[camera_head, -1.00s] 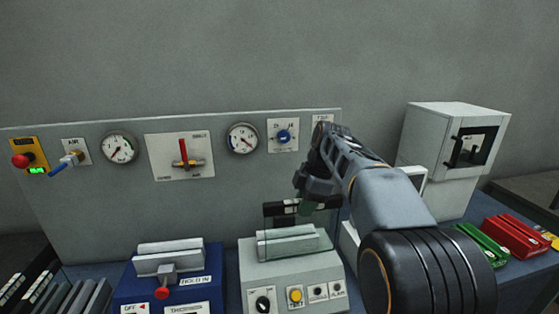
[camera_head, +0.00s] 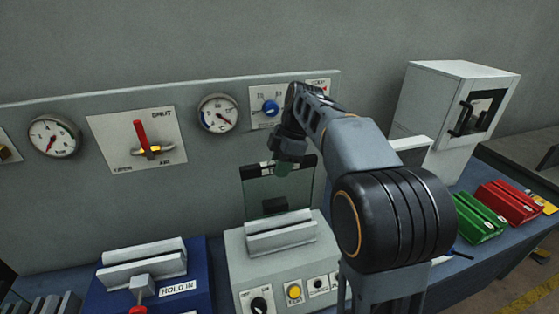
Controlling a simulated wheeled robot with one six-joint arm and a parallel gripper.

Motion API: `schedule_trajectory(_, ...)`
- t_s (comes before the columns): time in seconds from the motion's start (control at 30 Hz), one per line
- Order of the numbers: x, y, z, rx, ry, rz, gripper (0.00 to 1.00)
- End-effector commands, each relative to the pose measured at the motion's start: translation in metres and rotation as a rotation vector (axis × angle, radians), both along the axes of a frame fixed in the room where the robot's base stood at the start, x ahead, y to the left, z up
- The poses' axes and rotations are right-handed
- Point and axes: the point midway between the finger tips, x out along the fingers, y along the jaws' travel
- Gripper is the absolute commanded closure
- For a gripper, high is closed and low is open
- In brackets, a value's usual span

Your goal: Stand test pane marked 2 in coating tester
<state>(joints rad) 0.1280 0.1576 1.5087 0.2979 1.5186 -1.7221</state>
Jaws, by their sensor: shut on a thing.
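My gripper (camera_head: 284,167) is shut on the upper edge of a clear glass pane (camera_head: 306,187). The pane stands roughly upright, with dark bands near its top and bottom; no number can be read on it. A grey tester (camera_head: 245,262) with a yellow button and a black knob is below, with a pale two-bar holder (camera_head: 281,238) on top. The pane shows just above and behind this holder; I cannot tell whether its lower edge is in the slot. The gripper's fingertips are partly hidden by its own body.
A blue device (camera_head: 193,262) with a similar holder is at the left. Gauges (camera_head: 218,113) and a red-handled valve (camera_head: 141,137) are on the panel behind. Green (camera_head: 480,220) and red (camera_head: 509,202) blocks and a white cabinet (camera_head: 428,115) are at the right.

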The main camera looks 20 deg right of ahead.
Motion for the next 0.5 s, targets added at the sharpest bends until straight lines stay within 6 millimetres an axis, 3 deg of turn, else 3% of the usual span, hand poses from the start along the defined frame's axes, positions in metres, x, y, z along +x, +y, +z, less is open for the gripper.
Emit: schedule_trajectory(0.5,0.000,-0.001,-0.050,0.000,-0.003,-0.001,1.00)
